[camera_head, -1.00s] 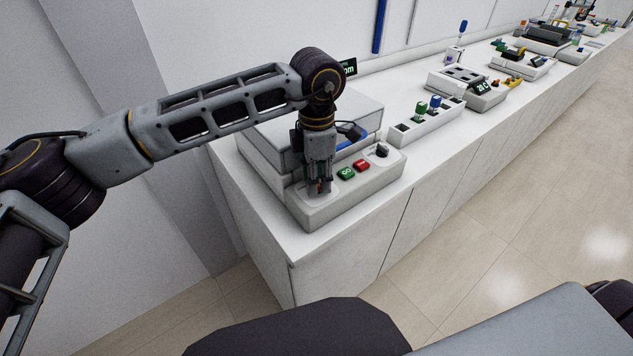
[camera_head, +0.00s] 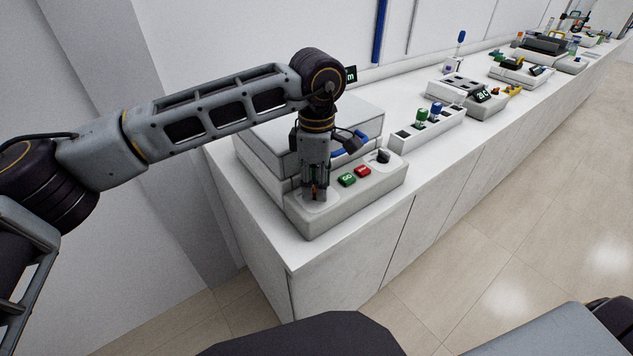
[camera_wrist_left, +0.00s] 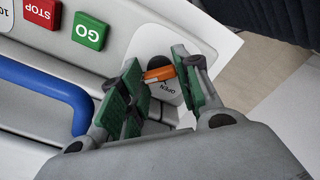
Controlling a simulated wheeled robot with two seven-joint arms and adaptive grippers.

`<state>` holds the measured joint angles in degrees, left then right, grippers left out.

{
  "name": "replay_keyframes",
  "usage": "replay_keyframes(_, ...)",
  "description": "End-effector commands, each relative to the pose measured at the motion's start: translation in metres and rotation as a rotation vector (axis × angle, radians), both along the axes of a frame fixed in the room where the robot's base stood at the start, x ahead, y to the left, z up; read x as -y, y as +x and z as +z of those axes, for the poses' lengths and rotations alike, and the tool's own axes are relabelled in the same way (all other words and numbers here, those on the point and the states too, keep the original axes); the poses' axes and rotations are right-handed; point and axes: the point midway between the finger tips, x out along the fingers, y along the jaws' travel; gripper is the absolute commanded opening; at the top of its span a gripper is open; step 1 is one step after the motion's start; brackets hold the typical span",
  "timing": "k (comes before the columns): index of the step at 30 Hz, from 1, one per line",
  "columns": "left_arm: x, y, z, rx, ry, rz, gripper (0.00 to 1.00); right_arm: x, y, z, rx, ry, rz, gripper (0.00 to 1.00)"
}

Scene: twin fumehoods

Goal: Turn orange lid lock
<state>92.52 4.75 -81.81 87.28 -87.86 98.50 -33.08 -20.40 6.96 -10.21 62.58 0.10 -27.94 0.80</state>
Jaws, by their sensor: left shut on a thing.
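The orange lid lock (camera_wrist_left: 160,74) is a short lever on the white front panel, beside an "OPEN" label, in the left wrist view. My left gripper (camera_wrist_left: 160,76) is shut on it, with a green-padded finger on each side. In the head view, the left gripper (camera_head: 316,196) points down onto the left front corner of the grey-white machine (camera_head: 345,208). Its fingers hide most of the lock there. The machine's lid (camera_head: 348,117) looks closed. My right gripper is not in view.
A green GO button (camera_wrist_left: 89,31) and a red STOP button (camera_wrist_left: 42,11) sit beside the lock, with a black knob (camera_head: 383,156) further right. A blue handle (camera_wrist_left: 40,93) runs along the lid front. A rack (camera_head: 428,128) stands to the right.

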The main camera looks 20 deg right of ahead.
Motion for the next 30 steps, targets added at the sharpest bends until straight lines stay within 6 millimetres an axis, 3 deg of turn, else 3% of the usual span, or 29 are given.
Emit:
replay_keyframes(5, 0.0000, 0.0001, 0.0000, 0.000, 0.000, -0.001, 0.09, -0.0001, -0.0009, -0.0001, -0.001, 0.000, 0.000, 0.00)
replay_keyframes(6, 0.0000, 0.0001, 0.0000, 0.000, 0.000, -0.001, 0.36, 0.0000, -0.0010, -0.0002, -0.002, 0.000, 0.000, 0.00)
replay_keyframes(10, 0.0000, 0.0000, 0.0000, 0.000, 0.000, 0.000, 0.53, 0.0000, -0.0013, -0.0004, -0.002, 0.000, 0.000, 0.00)
replay_keyframes(30, 0.0000, 0.0002, 0.0005, 0.001, 0.000, 0.023, 0.54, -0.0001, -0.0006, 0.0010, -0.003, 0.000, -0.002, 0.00)
